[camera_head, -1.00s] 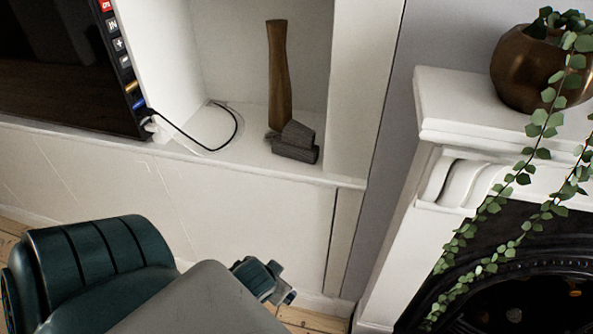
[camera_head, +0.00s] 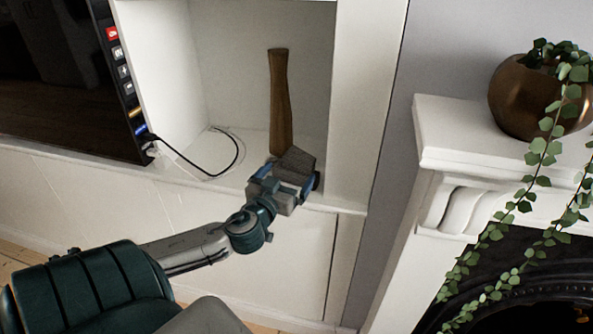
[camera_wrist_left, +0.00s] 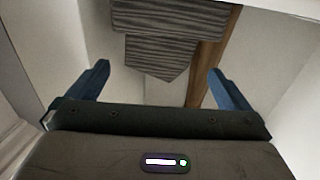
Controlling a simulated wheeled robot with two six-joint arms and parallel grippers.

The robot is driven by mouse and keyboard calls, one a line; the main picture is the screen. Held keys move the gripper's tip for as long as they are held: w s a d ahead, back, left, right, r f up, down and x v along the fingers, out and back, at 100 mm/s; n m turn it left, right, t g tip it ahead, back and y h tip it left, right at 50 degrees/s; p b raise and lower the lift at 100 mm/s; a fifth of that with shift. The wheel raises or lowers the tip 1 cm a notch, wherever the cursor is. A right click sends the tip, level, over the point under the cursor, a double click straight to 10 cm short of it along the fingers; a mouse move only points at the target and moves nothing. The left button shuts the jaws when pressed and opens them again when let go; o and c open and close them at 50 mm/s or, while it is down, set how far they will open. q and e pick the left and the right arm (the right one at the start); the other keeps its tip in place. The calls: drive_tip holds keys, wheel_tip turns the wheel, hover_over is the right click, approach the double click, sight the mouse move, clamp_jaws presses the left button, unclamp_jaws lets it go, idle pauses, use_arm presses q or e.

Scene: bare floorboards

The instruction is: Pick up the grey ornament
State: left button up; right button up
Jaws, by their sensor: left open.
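The grey ornament (camera_head: 296,162) is a dark grey, ridged, blocky piece on the white alcove shelf, at the foot of a tall brown wooden vase. My left gripper (camera_head: 287,184) is right in front of it and hides its lower part. In the left wrist view the ornament (camera_wrist_left: 165,42) shows ahead of the two blue fingers. The left gripper (camera_wrist_left: 160,82) is open, with nothing seen held between its fingers. I cannot tell whether a finger touches the ornament. My right gripper is not in view.
The brown wooden vase (camera_head: 280,105) stands close behind the ornament. A black cable (camera_head: 212,170) lies on the shelf to the left, near the television (camera_head: 62,85). The alcove's right wall (camera_head: 362,110) is close. A white mantel (camera_head: 470,140) with a copper plant pot (camera_head: 530,100) is further right.

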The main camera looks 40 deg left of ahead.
sight(297, 165)
use_arm(q)
drive_tip(key=x, duration=0.2)
drive_tip(key=shift+w+a, duration=0.15)
drive_tip(key=shift+w, duration=0.15)
drive_tip(key=shift+w+a+f, duration=0.1)
drive_tip(key=shift+w, duration=0.4)
drive_tip(key=p+x, duration=0.2)
drive_tip(key=x, duration=0.2)
drive_tip(key=shift+w+a+f, duration=0.1)
drive_tip(key=shift+w+f, duration=0.1)
drive_tip(key=shift+w, duration=0.4)
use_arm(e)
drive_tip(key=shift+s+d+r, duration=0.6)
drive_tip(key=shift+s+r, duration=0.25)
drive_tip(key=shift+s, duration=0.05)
use_arm(q)
drive_tip(key=shift+s, duration=0.1)
drive_tip(key=shift+c, duration=0.4)
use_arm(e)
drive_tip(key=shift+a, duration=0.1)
use_arm(q)
drive_tip(key=c, duration=0.7)
drive_tip(key=shift+c, duration=0.8)
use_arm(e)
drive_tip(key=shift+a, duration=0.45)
